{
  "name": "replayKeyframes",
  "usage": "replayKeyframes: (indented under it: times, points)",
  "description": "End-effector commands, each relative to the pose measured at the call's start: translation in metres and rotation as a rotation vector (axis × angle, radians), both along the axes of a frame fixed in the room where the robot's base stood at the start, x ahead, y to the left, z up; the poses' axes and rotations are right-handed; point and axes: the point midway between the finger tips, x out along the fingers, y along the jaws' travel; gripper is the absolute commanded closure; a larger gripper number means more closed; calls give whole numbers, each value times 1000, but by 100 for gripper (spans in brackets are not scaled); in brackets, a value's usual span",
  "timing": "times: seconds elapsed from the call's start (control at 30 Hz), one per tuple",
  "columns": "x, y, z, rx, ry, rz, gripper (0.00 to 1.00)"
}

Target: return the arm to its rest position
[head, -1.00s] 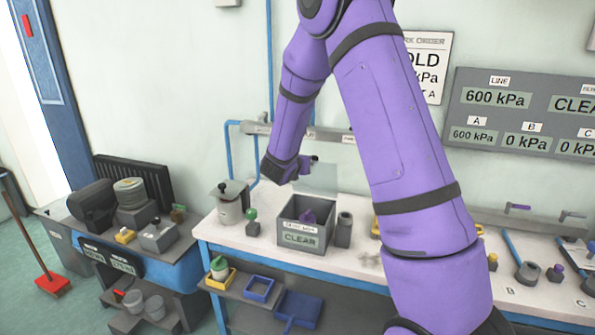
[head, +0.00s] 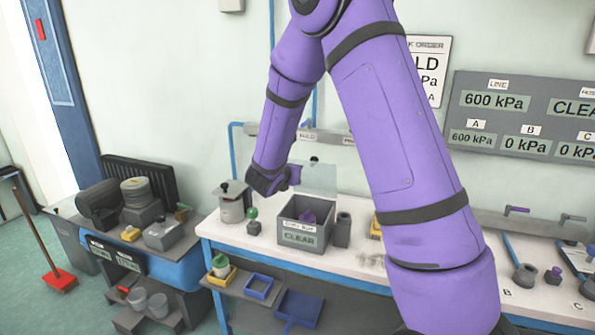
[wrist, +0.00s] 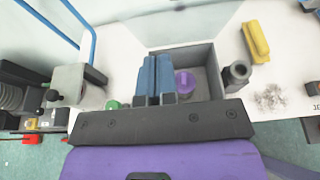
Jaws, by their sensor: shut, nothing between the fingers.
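My gripper (wrist: 155,97) shows in the wrist view as two blue fingers pressed together with nothing between them. In the head view the end of my purple arm is above the back left of the workbench (head: 372,263), and its fingers cannot be made out there. A grey box (head: 304,233) labelled CLEAR stands on the bench near it. A purple piece lies inside the box and also shows in the wrist view (wrist: 185,82). In the wrist view the fingers overlap the left part of the box; I cannot tell their height above it.
A lidded grey canister (head: 232,205) and a green-knobbed piece (head: 253,222) stand left of the box. A dark cylinder (head: 342,230) stands right of it. A clear upright panel (head: 318,178) is behind. A pressure board (head: 525,115) hangs on the wall.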

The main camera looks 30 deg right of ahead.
Motion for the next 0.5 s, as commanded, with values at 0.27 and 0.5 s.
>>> replayKeyframes:
  times: [0.27, 0.5]
  points:
    - [-25, 33, 20, 0, -1, 3, 100]
    - [-33, 43, 25, -1, -1, 1, 100]
